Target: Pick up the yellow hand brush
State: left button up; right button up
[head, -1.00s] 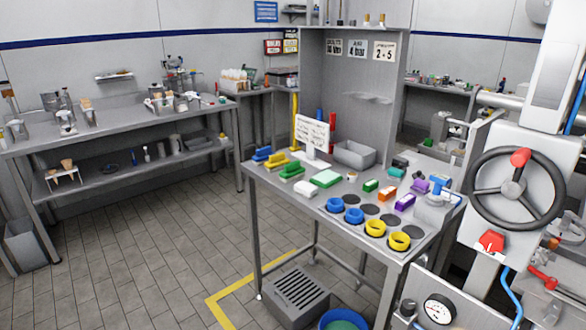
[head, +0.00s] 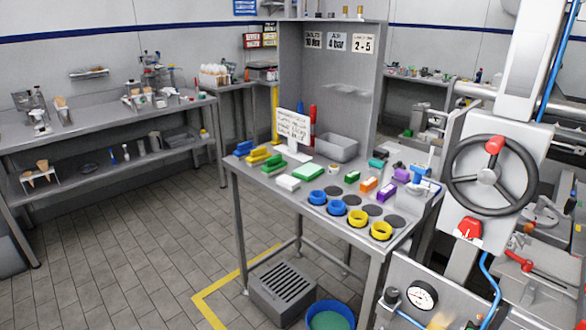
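The yellow hand brush (head: 259,156) lies at the back left of the steel table (head: 262,197), between a blue brush (head: 244,148) and a green brush (head: 273,164). The brushes sit close together in a slanting row. Neither of my grippers shows in the head view, so I cannot see whether they are open or shut.
A white sign (head: 293,128) stands behind the brushes. Blue rings (head: 317,197) and yellow rings (head: 358,218) stand at the table's front. A handwheel machine (head: 490,175) is at the right. A grated box (head: 288,287) and a blue bucket (head: 330,314) are below. Floor at left is clear.

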aim_at(259, 156)
jog(key=i+j+z, duration=0.25)
jog(key=i+j, duration=0.3)
jog(key=i, duration=0.25)
jog(key=i+j+z, duration=0.3)
jog(key=i+j, duration=0.4)
jog(key=i, duration=0.05)
